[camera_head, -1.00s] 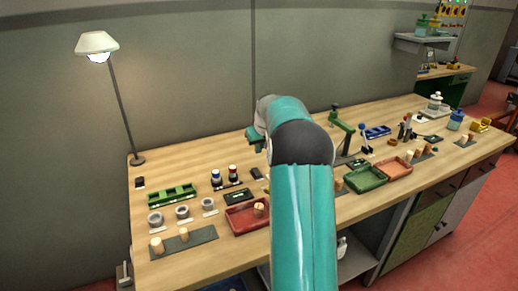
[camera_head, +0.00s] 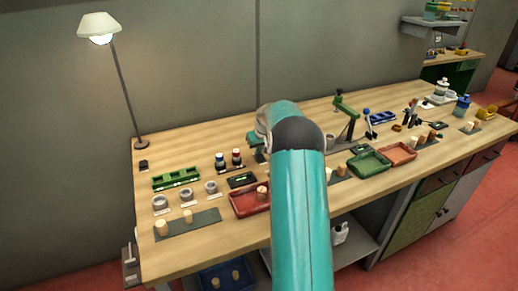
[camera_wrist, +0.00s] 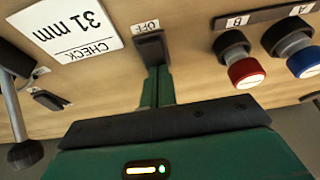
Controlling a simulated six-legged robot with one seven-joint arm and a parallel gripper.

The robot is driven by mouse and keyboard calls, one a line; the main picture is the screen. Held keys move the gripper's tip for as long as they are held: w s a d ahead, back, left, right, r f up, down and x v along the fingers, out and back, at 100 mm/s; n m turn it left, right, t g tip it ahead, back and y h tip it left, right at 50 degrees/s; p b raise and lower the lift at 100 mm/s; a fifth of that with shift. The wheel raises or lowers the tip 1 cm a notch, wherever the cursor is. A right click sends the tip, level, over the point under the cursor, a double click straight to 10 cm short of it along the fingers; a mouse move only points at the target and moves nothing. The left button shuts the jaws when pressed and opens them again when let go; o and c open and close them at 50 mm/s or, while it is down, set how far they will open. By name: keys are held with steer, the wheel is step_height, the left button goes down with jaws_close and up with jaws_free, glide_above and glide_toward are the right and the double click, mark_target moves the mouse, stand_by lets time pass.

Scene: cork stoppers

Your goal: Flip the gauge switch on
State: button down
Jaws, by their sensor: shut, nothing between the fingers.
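A dark rocker switch (camera_wrist: 151,46) lies on the wooden bench in the wrist view, with a small "OFF" label (camera_wrist: 146,27) against its end. My gripper (camera_wrist: 157,72) is shut and empty; its green fingertips are right at the switch's near end. I cannot tell whether they touch it. A white card (camera_wrist: 68,28) reading "31 mm CHECK" lies beside the switch, its writing upside down. In the head view my gripper (camera_head: 258,152) hangs low over the back of the bench, and my arm hides much of that area.
A second small dark switch (camera_wrist: 48,99) and a grey post (camera_wrist: 13,105) are at left. A red tray (camera_head: 246,207) lies nearer the bench's front edge.

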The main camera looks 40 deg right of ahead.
steer(key=shift+w+f, duration=0.15)
steer(key=shift+f, duration=0.25)
steer(key=shift+s+a+f, duration=0.15)
steer(key=shift+s+a, duration=0.05)
steer(key=shift+s, duration=0.75)
steer(key=shift+w+r, duration=0.1)
steer(key=shift+r, duration=0.35)
steer(key=v, duration=1.3)
steer(key=shift+w+r, duration=0.2)
steer(key=shift+r, duration=0.2)
steer(key=shift+s, duration=0.1)
steer(key=shift+d, duration=0.1)
